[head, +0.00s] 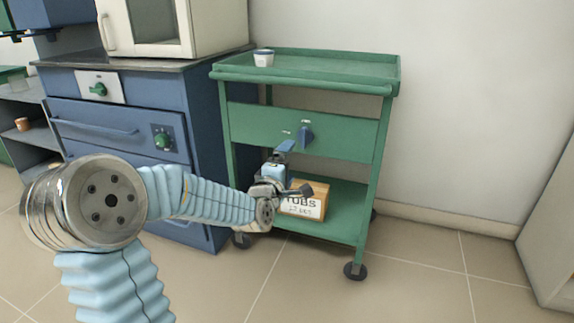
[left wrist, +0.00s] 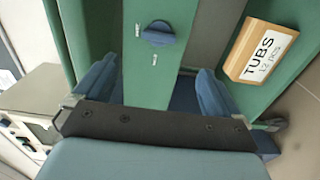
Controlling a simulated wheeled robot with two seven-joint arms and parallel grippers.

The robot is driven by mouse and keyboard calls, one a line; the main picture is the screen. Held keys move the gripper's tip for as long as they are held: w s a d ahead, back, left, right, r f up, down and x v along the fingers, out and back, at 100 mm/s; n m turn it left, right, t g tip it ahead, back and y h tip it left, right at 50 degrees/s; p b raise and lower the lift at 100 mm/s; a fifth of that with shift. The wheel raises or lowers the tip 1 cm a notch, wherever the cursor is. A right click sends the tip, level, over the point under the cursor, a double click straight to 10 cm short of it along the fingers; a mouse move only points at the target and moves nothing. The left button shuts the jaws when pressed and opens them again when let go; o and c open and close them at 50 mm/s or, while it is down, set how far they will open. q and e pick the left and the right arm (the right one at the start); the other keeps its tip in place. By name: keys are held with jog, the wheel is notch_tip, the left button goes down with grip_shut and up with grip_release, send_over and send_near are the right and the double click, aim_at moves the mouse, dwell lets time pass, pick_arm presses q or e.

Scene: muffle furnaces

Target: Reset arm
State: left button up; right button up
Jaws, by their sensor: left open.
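My left arm comes in from the left in the head view, with its light-blue ribbed sleeve bent across the front of the blue cabinet. My left gripper (head: 294,168) is in front of the green cart, below its blue knob (head: 306,135). In the left wrist view the two blue fingers of the left gripper (left wrist: 153,87) stand wide apart with nothing between them. The green drawer front and its blue knob (left wrist: 158,34) lie beyond the fingers, apart from them. My right gripper is in neither view.
The green cart (head: 330,86) carries a small white cup (head: 263,58) on top. A cardboard box marked TUBS (head: 303,199) sits on its lower shelf, partly behind my gripper. A blue cabinet (head: 205,120) with a white furnace (head: 205,25) stands left.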

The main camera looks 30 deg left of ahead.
pick_arm(q)
jog(key=shift+f, duration=0.1)
jog(key=s+d+f+m+g+h, duration=0.25)
jog(key=d+f, duration=0.25)
jog(key=f, duration=0.5)
jog(key=s+d+f+m+g+h, duration=0.1)
jog(key=d+f+m+g+h, duration=0.25)
jog(key=f, duration=0.55)
jog(key=s+d+f+m+g, duration=0.1)
jog(key=d+f+m+g, duration=0.15)
jog(key=d+f, duration=0.6)
jog(key=s+d+f+m+g+h, duration=0.1)
jog(key=s+d+f+m+g, duration=0.35)
jog(key=s+f, duration=0.5)
jog(key=s+d+f+m+g+h, duration=0.1)
jog(key=s+d+f+m+g, duration=0.2)
jog(key=s+d+f+m, duration=0.45)
jog(key=s+a+r+n+p, duration=0.1)
jog(key=s+r+p, duration=0.3)
jog(key=r+p, duration=0.8)
jog(key=shift+a+n+g+p, duration=0.2)
jog(key=shift+n+g+p, duration=0.2)
jog(key=shift+p, duration=0.1)
